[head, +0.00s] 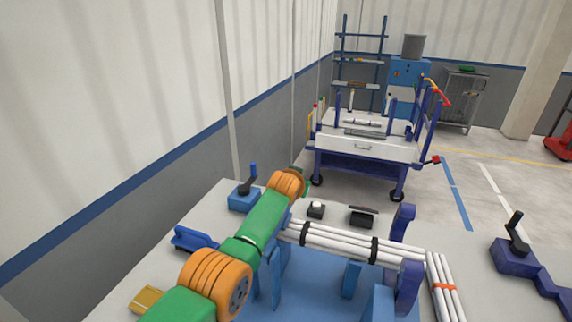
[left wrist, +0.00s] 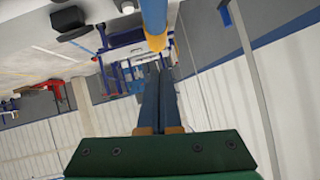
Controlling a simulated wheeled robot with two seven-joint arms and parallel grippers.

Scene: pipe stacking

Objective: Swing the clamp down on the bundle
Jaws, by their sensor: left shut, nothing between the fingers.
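A bundle of white pipes (head: 340,241) with black bands lies across blue supports on the workbench in the head view. Its left end is hidden behind my left arm. Purple uprights (head: 403,222) stand at its right end. In the left wrist view, a blue bar (left wrist: 153,12) with a yellow-orange tip reaches in from the top edge, close to my fingers; it looks like the clamp arm, but I cannot tell if they touch. My left gripper (left wrist: 159,75) is shut and empty. In the head view it is hidden behind my green and orange arm. My right gripper is not in view.
Loose white pipes with an orange band (head: 444,288) lie right of the bundle. A cart (head: 367,143) stands beyond the bench, beside the wall.

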